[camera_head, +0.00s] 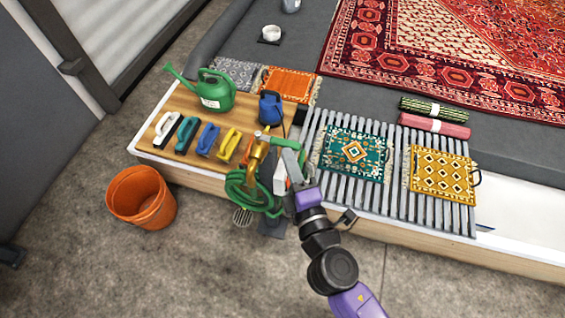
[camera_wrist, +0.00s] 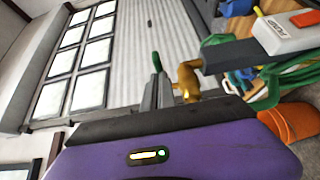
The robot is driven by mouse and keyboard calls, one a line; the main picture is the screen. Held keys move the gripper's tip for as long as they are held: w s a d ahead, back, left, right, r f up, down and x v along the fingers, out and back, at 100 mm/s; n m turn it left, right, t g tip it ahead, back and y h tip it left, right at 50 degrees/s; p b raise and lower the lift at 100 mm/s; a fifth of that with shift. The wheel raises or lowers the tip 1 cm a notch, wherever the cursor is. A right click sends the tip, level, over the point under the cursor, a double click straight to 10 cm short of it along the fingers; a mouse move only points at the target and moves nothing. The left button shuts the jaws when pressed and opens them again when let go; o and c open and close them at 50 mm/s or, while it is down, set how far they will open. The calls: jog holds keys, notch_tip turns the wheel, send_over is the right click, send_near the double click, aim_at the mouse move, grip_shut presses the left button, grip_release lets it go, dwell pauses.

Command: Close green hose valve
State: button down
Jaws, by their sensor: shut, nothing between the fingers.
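The green hose valve is a brass tap (camera_head: 256,155) with a green lever (camera_head: 283,143) at the front edge of the wooden board. The lever lies nearly crosswise in the head view. The coiled green hose (camera_head: 238,190) hangs below the tap. My gripper (camera_head: 290,158) is shut and empty, just right of the tap and close to the lever. In the wrist view, the closed fingers (camera_wrist: 158,90) stand beside the brass tap (camera_wrist: 187,80), and the lever's green end (camera_wrist: 156,62) shows behind their tips. I cannot tell whether they touch.
A red-and-white pump switch box (camera_wrist: 286,32) is close to my gripper. A slatted rack (camera_head: 312,185) with small rugs lies to the right. Brushes, a green watering can (camera_head: 215,92) and a blue pump (camera_head: 271,107) stand behind. An orange bucket (camera_head: 140,197) stands on the floor.

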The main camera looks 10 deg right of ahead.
jog(key=shift+w+d+r, duration=0.15)
jog(key=shift+w+d, duration=0.5)
jog(key=shift+d, duration=0.25)
jog(key=shift+s, duration=0.25)
jog(key=s+b, duration=0.2)
jog(key=s, duration=0.6)
